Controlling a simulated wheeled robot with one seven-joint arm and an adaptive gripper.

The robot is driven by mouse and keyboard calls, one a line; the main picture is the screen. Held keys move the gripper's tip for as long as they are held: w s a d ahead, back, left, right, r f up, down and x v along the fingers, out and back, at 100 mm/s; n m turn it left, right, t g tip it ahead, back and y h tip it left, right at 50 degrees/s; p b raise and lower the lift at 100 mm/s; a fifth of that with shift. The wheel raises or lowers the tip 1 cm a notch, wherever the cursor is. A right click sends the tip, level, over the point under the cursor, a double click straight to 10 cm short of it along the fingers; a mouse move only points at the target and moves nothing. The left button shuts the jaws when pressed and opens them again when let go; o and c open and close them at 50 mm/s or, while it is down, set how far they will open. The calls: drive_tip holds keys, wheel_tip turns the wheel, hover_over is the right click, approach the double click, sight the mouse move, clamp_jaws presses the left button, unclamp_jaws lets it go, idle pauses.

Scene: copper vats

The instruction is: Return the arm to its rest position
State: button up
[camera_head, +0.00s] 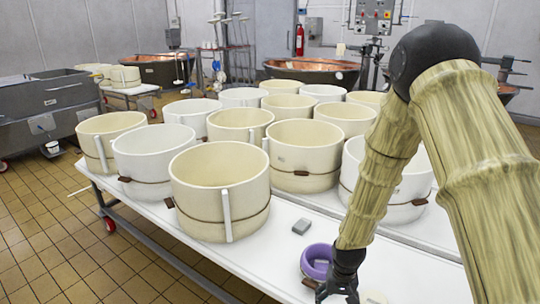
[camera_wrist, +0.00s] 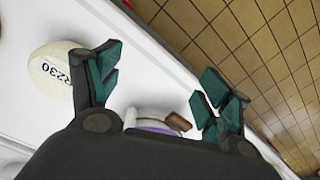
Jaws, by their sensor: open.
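My gripper (camera_head: 338,294) hangs low over the front edge of the white table (camera_head: 262,262) at the lower middle of the head view. My arm reaches down from the right, bent at a dark joint. In the wrist view my gripper (camera_wrist: 160,82) has its two teal-padded fingers spread apart, with nothing between the tips. A bit of purple (camera_wrist: 155,130) shows near the base of the fingers, mostly hidden.
Several cream and white round moulds (camera_head: 220,190) crowd the table behind and left. A small grey block (camera_head: 301,226) lies near the bowl. A pale disc marked R230 (camera_wrist: 48,82) lies on the table in the wrist view. Tiled floor (camera_head: 60,230) is open at front left.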

drive_tip(key=s+d+f+p, duration=0.1)
drive_tip(key=s+f+p, duration=0.1)
drive_tip(key=s, duration=0.8)
drive_tip(key=s+d+f+n+p, duration=0.1)
drive_tip(key=s+f+p, duration=0.1)
drive_tip(key=s, duration=0.9)
drive_tip(key=s+d+f+p, duration=0.1)
drive_tip(key=s+f, duration=0.3)
drive_tip(key=s, duration=0.6)
drive_tip(key=shift+s+f+p, duration=0.25)
drive_tip(key=shift+f+p, duration=0.1)
drive_tip(key=shift+p, duration=0.55)
drive_tip(key=shift+d, duration=0.1)
